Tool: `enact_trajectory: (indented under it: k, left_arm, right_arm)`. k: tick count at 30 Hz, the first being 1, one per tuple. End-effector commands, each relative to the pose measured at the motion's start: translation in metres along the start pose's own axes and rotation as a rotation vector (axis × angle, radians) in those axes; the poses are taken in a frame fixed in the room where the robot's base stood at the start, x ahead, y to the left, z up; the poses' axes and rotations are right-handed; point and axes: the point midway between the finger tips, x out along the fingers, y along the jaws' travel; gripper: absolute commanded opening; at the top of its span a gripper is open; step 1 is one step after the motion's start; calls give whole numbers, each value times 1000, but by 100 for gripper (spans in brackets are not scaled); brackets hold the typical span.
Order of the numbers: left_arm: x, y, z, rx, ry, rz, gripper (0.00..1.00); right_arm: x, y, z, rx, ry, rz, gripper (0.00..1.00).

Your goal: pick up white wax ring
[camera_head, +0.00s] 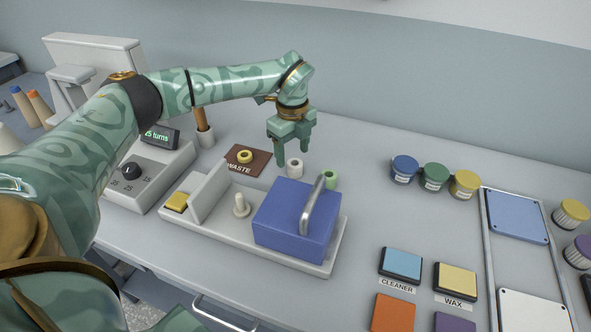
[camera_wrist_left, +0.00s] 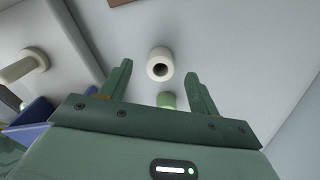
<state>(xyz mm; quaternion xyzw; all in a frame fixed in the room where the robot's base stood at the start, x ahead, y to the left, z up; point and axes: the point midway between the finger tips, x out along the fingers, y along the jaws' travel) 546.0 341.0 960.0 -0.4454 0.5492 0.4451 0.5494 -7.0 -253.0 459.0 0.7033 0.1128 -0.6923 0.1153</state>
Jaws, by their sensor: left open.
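The white wax ring (camera_head: 294,168) is a small white cylinder with a dark hole. It stands on the table behind the blue block, and in the left wrist view it shows (camera_wrist_left: 160,64) between and beyond the fingertips. My left gripper (camera_head: 291,150) is open and empty, pointing down above and slightly left of the ring in the head view. Its two fingers also show in the left wrist view (camera_wrist_left: 158,78), one on each side and apart from the ring. My right gripper is not in view.
A green ring (camera_head: 330,179) stands just right of the white one. A brown WASTE mat (camera_head: 262,166) with a yellow ring (camera_head: 245,156) lies to the left. A blue block with a handle (camera_head: 290,222) on a grey tray (camera_head: 180,222) stands in front. Jars (camera_head: 434,176) stand farther right.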

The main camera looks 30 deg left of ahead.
Motion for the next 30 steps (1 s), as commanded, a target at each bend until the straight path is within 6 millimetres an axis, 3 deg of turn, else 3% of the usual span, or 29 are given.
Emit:
enact_trajectory:
  k: [7,14,15,20,30]
  left_arm:
    - [43,-2,-6,1,1,5,61]
    - [46,-2,-6,0,0,0,61]
    - [46,-2,-6,0,0,0,59]
    - [46,-2,-6,1,0,1,14]
    - [44,-2,-6,1,0,1,14]
  right_arm:
    - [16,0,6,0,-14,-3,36]
    - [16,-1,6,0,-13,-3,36]
    - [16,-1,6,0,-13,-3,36]
    - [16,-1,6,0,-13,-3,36]
    - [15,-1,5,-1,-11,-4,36]
